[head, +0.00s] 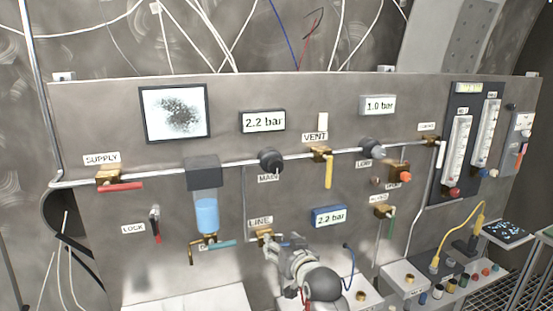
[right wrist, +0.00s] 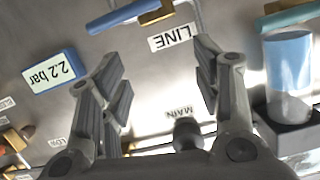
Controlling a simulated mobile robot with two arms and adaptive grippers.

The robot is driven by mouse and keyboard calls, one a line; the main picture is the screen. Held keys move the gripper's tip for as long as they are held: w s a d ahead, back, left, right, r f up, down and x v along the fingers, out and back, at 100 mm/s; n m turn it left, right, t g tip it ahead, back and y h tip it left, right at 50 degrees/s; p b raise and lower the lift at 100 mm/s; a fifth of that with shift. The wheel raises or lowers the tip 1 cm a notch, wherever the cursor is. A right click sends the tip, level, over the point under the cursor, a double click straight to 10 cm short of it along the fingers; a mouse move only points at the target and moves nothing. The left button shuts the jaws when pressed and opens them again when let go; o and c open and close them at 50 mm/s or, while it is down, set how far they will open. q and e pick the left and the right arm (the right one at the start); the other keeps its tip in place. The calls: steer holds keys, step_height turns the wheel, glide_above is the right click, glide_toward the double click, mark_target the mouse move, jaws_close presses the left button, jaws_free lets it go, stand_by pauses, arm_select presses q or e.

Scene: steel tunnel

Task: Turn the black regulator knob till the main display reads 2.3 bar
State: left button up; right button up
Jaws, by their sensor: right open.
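The black regulator knob (head: 270,160) sits on the pipe above the MAIN label, below the main display (head: 263,121), which reads 2.2 bar. My right gripper (head: 283,244) is low in front of the panel, below the knob and beside the LINE valve. In the right wrist view, which looks upside down, the right gripper (right wrist: 162,68) is open and empty. The knob (right wrist: 187,133) shows there beyond the gripper's base, apart from the fingers. My left gripper is not in view.
A blue-framed display (head: 328,217) reads 2.2 bar. The LINE valve (head: 264,236) is close to the right gripper. A filter bowl with blue liquid (head: 206,214) hangs left of the knob. The VENT valve's yellow handle (head: 328,172) hangs to its right. Another display (head: 379,105) reads 1.0 bar.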

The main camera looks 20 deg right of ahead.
mark_target(277, 168)
step_height(277, 168, up, 19)
steer(key=s+d+t+p, duration=0.1)
steer(key=s+t, duration=0.2)
steer(key=shift+m, duration=0.3)
steer(key=w+p, duration=0.4)
steer(key=w, duration=0.5)
steer(key=shift+w, duration=0.35)
steer(key=shift+w+f+p, duration=0.15)
steer(key=shift+w+p, duration=0.15)
steer(key=shift+w, duration=0.45)
steer(key=c, duration=1)
steer(key=shift+m, duration=0.8)
steer(key=shift+c, duration=0.2)
steer(key=o, duration=1)
